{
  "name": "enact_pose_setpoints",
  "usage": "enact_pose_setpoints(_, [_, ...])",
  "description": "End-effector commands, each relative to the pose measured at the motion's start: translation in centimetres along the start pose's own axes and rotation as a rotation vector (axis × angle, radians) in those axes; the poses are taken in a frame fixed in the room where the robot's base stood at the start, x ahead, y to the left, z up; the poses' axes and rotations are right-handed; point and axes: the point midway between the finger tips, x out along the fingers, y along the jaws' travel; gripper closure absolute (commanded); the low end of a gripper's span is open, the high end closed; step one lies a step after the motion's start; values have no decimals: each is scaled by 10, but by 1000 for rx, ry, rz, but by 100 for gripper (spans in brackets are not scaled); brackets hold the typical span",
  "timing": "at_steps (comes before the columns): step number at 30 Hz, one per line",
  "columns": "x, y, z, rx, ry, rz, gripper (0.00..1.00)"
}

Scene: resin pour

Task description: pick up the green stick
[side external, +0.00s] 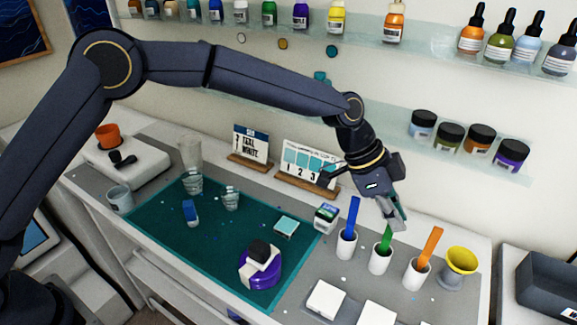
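The green stick (385,242) stands in a white cup (380,262), between a blue stick (350,222) in a cup at its left and an orange stick (430,245) in a cup at its right. My gripper (395,222) points down at the top of the green stick, and its fingers overlap that top end in this view. I cannot tell whether the fingers touch the stick or how far apart they are. The lower part of the stick is hidden inside the cup.
A yellow cup (460,264) stands right of the orange stick. White blocks (326,299) lie in front of the cups. A teal mat (160,222) at left holds clear cups and a purple object (260,272). Shelves with bottles (394,22) and jars (480,140) are behind.

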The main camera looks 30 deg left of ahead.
Motion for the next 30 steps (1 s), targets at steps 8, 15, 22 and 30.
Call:
enact_pose_setpoints(8, [0, 0, 0, 0, 0, 0, 100])
enact_pose_setpoints(15, [-6, 0, -4, 1, 2, -2, 100])
enact_pose_setpoints(22, [-44, 0, -29, 3, 4, -4, 100])
enact_pose_setpoints(30, [-88, -5, -50, -5, 3, -6, 100])
